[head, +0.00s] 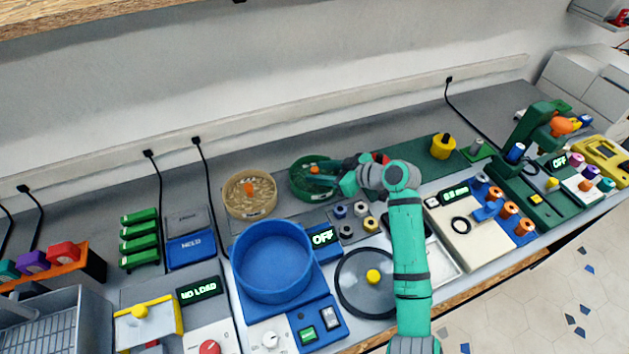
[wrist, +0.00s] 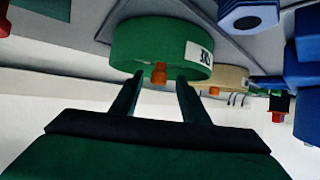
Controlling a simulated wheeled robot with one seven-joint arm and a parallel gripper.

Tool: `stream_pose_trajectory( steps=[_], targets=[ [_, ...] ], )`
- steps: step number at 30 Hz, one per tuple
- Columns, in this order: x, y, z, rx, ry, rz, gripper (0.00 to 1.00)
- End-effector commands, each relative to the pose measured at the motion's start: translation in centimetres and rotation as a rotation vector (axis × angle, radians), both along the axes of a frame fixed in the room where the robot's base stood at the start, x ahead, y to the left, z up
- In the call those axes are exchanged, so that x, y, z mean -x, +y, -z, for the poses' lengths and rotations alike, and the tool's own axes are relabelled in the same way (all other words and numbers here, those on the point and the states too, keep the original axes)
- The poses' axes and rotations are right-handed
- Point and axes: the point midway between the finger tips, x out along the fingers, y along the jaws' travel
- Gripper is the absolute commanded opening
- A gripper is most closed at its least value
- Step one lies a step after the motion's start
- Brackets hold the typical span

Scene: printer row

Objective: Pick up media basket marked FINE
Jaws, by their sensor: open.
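A round green basket (head: 298,187) with an orange grip stands on the bench left of my gripper (head: 330,175) in the head view. In the wrist view the green basket (wrist: 150,45) fills the top middle, seen upside down, with a white label (wrist: 199,56) whose lettering I cannot read surely. My gripper (wrist: 159,88) is open there, its two fingers on either side of the orange grip (wrist: 159,73); I cannot tell whether they touch it. A tan basket (head: 238,208) with pale media and an orange knob stands to the left; its label is not legible.
A blue bowl machine (head: 272,262) with an OFF display stands in front of the baskets. A grey round lid (head: 352,298) and small coloured nuts (head: 360,210) lie near my arm. A green mat (head: 410,158) at the right is mostly clear, with a yellow weight (head: 443,148).

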Motion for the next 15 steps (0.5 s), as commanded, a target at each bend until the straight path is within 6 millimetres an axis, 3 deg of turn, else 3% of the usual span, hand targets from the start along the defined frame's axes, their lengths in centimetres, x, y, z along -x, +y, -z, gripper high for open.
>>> stream_pose_trajectory(
  steps=[6,14,15],
  targets=[
    [-1.2,1.6,1.2,0.0,0.002,0.002,0.41],
    [-1.3,1.8,1.4,0.0,0.001,0.003,0.41],
    [-1.3,1.8,1.3,0.0,0.001,0.003,0.37]
  ],
)
